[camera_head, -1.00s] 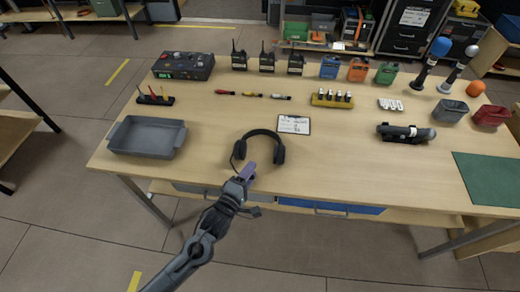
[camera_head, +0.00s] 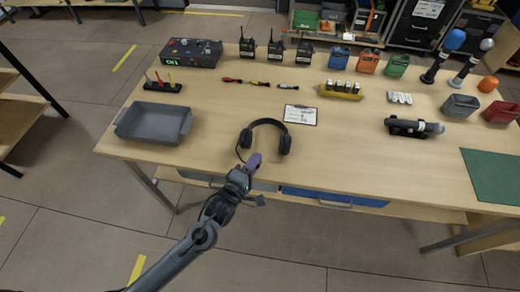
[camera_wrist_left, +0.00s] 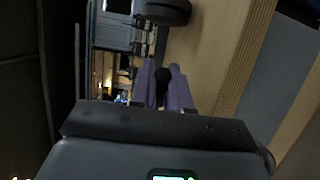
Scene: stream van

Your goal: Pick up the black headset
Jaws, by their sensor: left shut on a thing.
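The black headset (camera_head: 268,123) lies on the wooden table near its front edge, with its band toward the back and its ear cups toward me. My left gripper (camera_head: 254,160) reaches in from the front, at the headset's near left side. In the left wrist view its purple fingers (camera_wrist_left: 163,88) are closed on a small black part between them, apparently the headset's microphone end; the fingers hide some of it. A dark round part, likely an ear cup (camera_wrist_left: 165,11), shows beyond the fingertips. No lift off the table can be made out. My right gripper is not in view.
A grey tray (camera_head: 155,123) stands to the left and a clipboard (camera_head: 301,114) lies just behind the headset. A dark cylindrical device (camera_head: 413,127) and a green mat (camera_head: 497,175) are to the right. Radios (camera_head: 276,49) stand at the back.

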